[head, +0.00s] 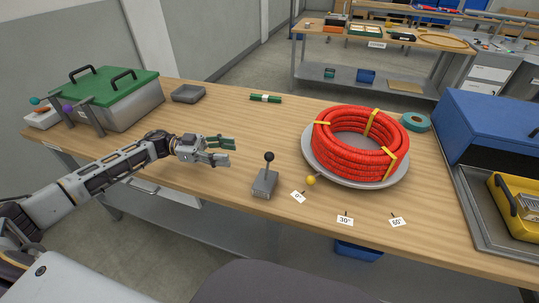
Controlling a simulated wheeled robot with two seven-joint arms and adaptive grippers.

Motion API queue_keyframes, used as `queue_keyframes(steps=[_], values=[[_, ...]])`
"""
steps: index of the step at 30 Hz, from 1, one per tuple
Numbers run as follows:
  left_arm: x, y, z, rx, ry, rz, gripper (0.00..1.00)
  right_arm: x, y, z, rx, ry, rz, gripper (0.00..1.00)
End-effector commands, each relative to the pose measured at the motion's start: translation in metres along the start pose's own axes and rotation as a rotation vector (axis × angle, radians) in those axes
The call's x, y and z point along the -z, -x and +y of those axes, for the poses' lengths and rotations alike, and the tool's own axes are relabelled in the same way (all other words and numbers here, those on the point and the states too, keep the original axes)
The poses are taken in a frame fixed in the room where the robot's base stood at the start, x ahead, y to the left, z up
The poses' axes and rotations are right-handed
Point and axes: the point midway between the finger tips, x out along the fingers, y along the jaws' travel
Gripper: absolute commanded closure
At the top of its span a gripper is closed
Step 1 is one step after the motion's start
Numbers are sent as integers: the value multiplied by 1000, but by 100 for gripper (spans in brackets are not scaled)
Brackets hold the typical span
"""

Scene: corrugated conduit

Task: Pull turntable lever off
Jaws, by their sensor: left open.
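The turntable lever (269,168) is a short dark stick with a black ball knob, standing roughly upright on a grey box base near the table's front edge. The grey round turntable (312,165) is to its right. A red corrugated conduit coil (345,153) with yellow ties lies on it. A yellow ball (310,181) shows at the turntable's front left edge. My left gripper (232,151) is open and empty, to the left of the lever and apart from it, with its fingers pointing right. My right gripper is not in view.
Labels 0° (298,196), 30° (345,220) and 60° (397,220) lie along the front of the wooden table (225,112). A green-lidded box (115,85), grey tray (188,94), green bundle (265,98), teal tape roll (416,122) and blue case (495,130) stand around.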

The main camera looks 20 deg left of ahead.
Motion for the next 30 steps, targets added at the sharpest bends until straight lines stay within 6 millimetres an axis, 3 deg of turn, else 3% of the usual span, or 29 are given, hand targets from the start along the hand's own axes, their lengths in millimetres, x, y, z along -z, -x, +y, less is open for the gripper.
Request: queue_keyframes(steps=[8, 14, 30], values=[[0, -3, 0, 0, 0, 1, 51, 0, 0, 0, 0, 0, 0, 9], [0, -16, 0, -1, 0, 1, 51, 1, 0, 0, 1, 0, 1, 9], [1, -84, 0, -1, -2, 3, 51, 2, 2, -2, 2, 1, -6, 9]])
